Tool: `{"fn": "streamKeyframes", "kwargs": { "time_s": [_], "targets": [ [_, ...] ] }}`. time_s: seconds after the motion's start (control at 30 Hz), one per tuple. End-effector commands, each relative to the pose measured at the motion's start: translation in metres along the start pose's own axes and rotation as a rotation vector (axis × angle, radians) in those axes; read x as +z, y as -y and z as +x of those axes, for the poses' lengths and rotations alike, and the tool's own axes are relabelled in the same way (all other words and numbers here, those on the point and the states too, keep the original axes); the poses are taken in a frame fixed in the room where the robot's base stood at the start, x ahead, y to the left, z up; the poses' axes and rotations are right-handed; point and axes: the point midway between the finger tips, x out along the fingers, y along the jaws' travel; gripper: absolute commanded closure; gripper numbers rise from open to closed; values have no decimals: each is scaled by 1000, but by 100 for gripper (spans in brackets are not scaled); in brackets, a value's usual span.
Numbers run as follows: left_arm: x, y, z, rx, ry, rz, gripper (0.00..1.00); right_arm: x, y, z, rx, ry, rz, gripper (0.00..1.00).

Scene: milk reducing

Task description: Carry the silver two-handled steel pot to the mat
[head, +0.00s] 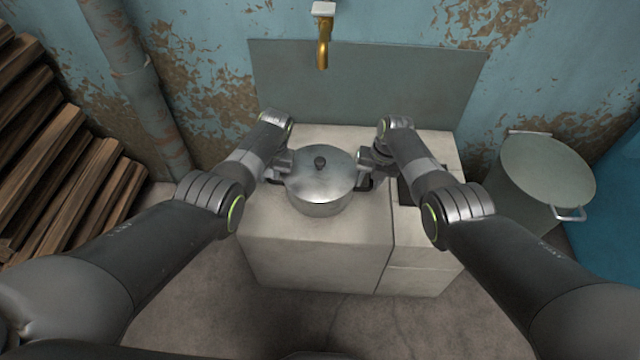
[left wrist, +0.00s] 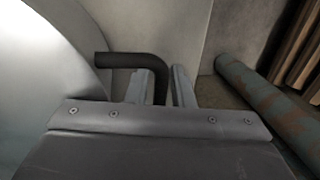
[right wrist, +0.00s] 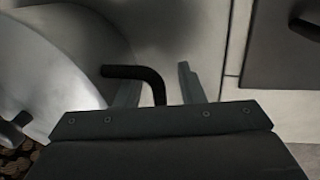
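The silver steel pot (head: 320,185) stands upright with its lid on, on the pale block counter; its wall fills the left side of the left wrist view (left wrist: 40,70). My left gripper (head: 279,174) is at the pot's left side, its fingers either side of the dark left handle (left wrist: 130,60) with narrow gaps. My right gripper (head: 366,178) is at the right side, its open fingers straddling the dark right handle (right wrist: 135,72). I cannot make out a mat in any view.
The pale counter (head: 315,240) has free room behind the pot. A dark panel (right wrist: 285,45) lies right of it. A gold tap (head: 322,50) hangs above. A large lidded grey pot (head: 545,175) stands at right, stacked wood (head: 65,160) and a rusty pipe (head: 140,85) at left.

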Motion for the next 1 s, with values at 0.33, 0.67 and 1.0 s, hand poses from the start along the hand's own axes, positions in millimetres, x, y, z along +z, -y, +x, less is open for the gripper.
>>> {"fn": "streamKeyframes", "kwargs": {
  "time_s": [0.33,0.67,1.0],
  "targets": [
    [0,0,0,0,-1,0,82,0,0,1,0,0,-1,67],
    [0,0,0,0,-1,0,100,0,0,1,0,0,0,100],
    [0,0,0,0,-1,0,100,0,0,1,0,0,0,100]
  ]
}}
